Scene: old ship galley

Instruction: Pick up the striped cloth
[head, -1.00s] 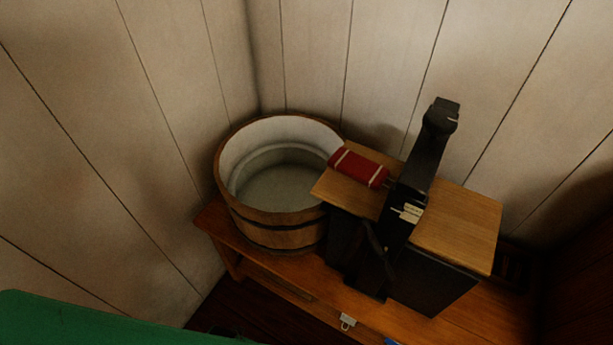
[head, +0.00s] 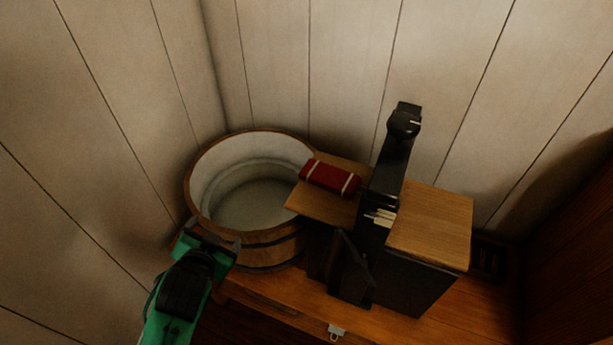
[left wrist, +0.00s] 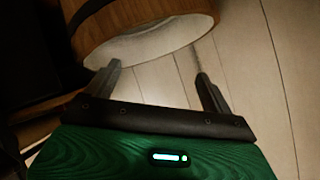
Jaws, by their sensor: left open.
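The striped cloth (head: 331,177) is a small red folded bundle with pale stripes near its ends. It lies on the left part of a wooden top (head: 318,206), close to the tub's rim. My left gripper (head: 213,236) is open and empty in front of the tub's left side, apart from the cloth and to its lower left. The left wrist view shows the spread fingers (left wrist: 159,71) with the tub beyond them; the cloth is not in that view. My right gripper is in neither view.
A wooden tub (head: 270,249) stands left of the cloth, on a wooden bench (head: 402,328). A tall black upright piece (head: 392,165) rises just right of the cloth. A bare wooden top (head: 432,228) lies further right. Plank walls (head: 290,70) close in behind.

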